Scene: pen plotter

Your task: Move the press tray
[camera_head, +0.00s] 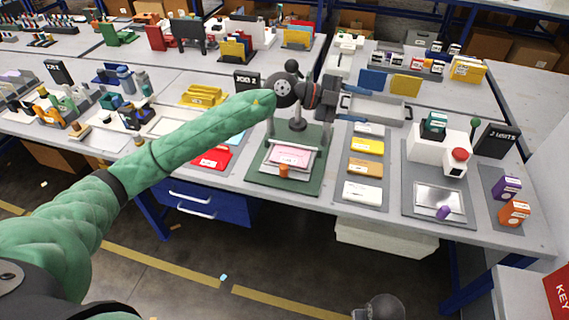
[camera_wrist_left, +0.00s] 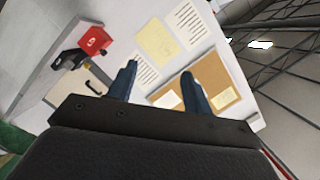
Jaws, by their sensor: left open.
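A green-based press (camera_head: 256,172) stands at the table's front edge in the head view. A flat tray with a pink sheet (camera_head: 290,154) lies low on its base, with an orange knob (camera_head: 284,171) at its front; I take this as the press tray. My left forearm and wrist cross in front of the press's upper part and hide some of it. My left gripper (camera_head: 363,106) is open, above and to the right of the press, apart from the tray. Its two blue fingers show spread and empty in the left wrist view (camera_wrist_left: 160,82). My right gripper is not seen.
A grey open bin (camera_head: 385,108) is behind the left fingers. The wrist view faces a wall with papers (camera_wrist_left: 157,42) and a corkboard (camera_wrist_left: 217,76).

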